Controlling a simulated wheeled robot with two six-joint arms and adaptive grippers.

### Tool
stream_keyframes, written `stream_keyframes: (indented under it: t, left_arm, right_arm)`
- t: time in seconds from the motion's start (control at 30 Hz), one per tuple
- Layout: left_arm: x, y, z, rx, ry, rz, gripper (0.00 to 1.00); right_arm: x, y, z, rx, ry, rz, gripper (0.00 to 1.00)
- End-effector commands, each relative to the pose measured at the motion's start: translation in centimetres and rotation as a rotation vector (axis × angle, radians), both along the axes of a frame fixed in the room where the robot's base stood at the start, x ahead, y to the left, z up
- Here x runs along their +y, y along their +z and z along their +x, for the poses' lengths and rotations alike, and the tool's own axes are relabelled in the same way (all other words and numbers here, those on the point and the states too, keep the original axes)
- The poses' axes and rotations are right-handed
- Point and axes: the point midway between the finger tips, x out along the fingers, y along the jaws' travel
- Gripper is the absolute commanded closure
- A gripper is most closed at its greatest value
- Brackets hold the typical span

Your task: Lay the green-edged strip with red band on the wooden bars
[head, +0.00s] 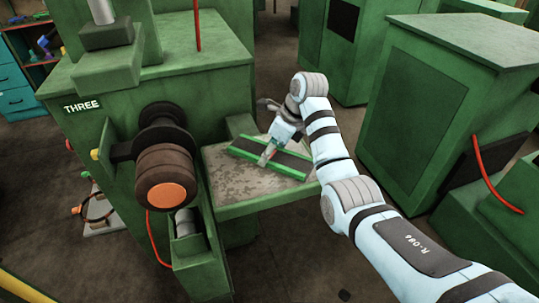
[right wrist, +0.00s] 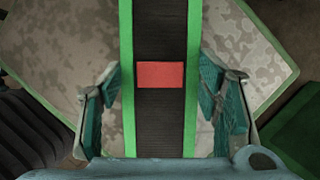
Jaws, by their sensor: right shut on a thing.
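The green-edged strip (head: 291,160) is dark and ribbed and lies over the worn grey ledge of the green machine. In the right wrist view the strip (right wrist: 160,115) runs top to bottom, with its red band (right wrist: 160,75) across the middle. Whether the strip touches the ledge cannot be told. The wooden bars are not in view. My left gripper is not in view.
The ledge (head: 235,191) juts from a green machine (head: 200,75) marked THREE, with a brown roller (head: 167,178) at its left. Another green cabinet (head: 420,110) stands at right, with a red hose (head: 490,175). Dark floor is free between them.

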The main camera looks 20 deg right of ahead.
Motion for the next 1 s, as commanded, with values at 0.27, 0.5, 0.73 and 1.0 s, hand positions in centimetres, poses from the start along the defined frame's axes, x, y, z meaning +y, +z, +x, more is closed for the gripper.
stream_keyframes:
  t: [0.27, 0.5, 0.73, 1.0]
  left_arm:
    - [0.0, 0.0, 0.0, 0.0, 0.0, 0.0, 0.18]
    - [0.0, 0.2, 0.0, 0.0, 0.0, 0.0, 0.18]
    - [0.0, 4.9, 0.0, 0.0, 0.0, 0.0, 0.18]
    - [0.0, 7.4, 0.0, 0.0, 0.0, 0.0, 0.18]
  right_arm:
    - [0.0, 1.5, 0.0, -0.002, 0.001, 0.0, 0.71]
    - [0.0, 8.7, 0.1, -0.007, 0.0, 0.001, 0.71]
    - [0.0, 17.9, 0.0, 0.001, 0.0, 0.001, 0.71]
    - [0.0, 20.3, 0.0, 0.0, 0.0, 0.0, 0.71]
